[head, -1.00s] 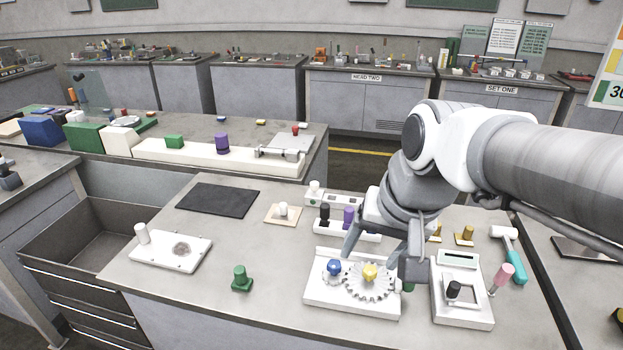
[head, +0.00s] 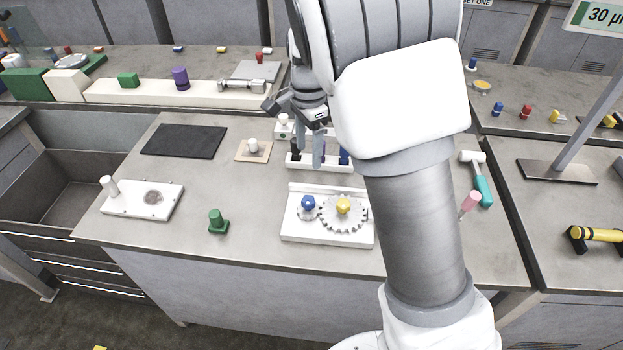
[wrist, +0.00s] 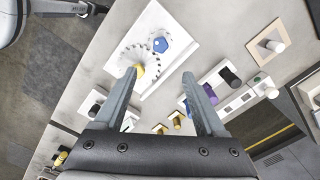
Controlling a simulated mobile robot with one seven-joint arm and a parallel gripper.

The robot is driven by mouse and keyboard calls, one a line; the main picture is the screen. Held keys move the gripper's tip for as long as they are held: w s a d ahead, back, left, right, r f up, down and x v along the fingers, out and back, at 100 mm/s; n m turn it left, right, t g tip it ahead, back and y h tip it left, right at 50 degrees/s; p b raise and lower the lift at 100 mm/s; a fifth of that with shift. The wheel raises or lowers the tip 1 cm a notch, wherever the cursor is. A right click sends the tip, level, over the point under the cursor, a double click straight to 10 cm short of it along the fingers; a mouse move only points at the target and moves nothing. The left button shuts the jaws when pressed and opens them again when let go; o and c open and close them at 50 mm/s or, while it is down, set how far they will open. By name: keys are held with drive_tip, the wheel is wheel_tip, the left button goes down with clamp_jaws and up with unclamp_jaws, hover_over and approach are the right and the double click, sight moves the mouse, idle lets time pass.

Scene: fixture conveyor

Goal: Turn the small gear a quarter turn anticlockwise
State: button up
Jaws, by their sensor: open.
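The small gear (head: 307,213) carries a blue knob (head: 307,202) and sits at the left of a white plate (head: 328,235) on the near bench. The larger toothed gear (head: 343,222) with a yellow knob (head: 343,205) is right beside it. In the wrist view the blue knob (wrist: 161,45) shows beyond my fingers, with the large gear (wrist: 130,58) beside it and its yellow knob near the left finger. My gripper (head: 318,150) is open and empty, in front of the peg rack in the head view and apart from the gears. It also shows in the wrist view (wrist: 157,83).
The white rack (head: 325,163) with dark and purple pegs is behind the gear plate. A green knob (head: 217,221) and a white plate with a peg (head: 145,203) stand left.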

sight(309, 199)
wheel_tip(309, 199, down, 18)
drive_tip(key=shift+r, duration=0.2)
idle(0.4)
drive_tip(key=shift+w, duration=0.1)
clamp_jaws()
